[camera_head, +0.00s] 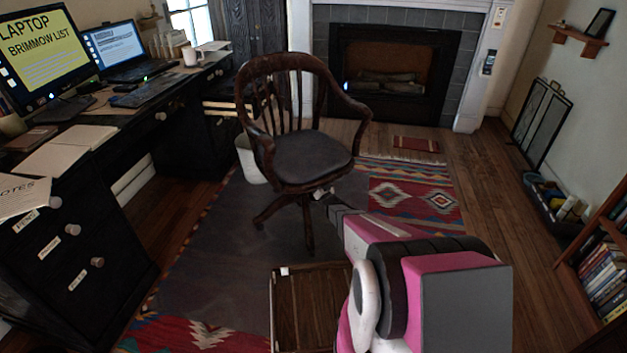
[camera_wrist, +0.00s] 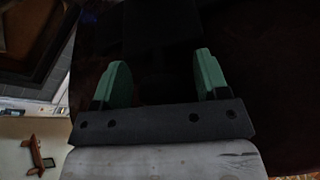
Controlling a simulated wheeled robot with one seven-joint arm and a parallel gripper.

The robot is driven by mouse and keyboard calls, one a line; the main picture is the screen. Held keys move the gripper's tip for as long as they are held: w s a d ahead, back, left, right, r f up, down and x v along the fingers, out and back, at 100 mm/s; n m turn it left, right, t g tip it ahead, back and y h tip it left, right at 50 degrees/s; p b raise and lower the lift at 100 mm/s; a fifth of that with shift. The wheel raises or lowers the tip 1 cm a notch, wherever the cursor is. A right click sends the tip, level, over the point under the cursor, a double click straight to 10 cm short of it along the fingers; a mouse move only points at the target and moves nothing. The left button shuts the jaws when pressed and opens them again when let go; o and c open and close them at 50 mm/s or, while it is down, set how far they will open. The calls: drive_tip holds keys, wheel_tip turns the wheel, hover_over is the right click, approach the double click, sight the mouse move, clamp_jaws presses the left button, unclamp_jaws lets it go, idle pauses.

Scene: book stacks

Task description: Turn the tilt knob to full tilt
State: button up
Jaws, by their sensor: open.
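The wooden swivel chair (camera_head: 312,158) with a dark seat stands upright on the rug, facing right and toward me. My gripper (camera_wrist: 163,78) is open in the wrist view, its two green fingers well apart. Between and beyond them is a very dark surface, with no knob that I can make out. In the head view my pink and grey arm reaches from the lower right to just below the chair seat's front edge. A small pale spot shows there; I cannot tell whether it is the tilt knob or part of my gripper.
A patterned rug (camera_head: 410,192) lies under the chair. A dark desk (camera_head: 120,130) with two screens runs along the left. A low wooden piece (camera_head: 312,308) stands near my arm.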

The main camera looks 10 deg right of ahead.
drive_tip(key=c, duration=0.9)
drive_tip(key=shift+n, duration=0.5)
drive_tip(key=shift+w+d+n+g+y, duration=0.1)
drive_tip(key=shift+n+g+y, duration=0.25)
drive_tip(key=shift+n+y, duration=0.7)
drive_tip(key=shift+s+n+g+y, duration=0.1)
drive_tip(key=shift+n+g+y, duration=0.3)
drive_tip(key=shift+n, duration=1.2)
drive_tip(key=shift+w+d+n+g+y, duration=0.1)
drive_tip(key=shift+n+g+y, duration=0.4)
drive_tip(key=shift+n, duration=0.85)
drive_tip(key=shift+n, duration=0.3)
drive_tip(key=o, duration=0.9)
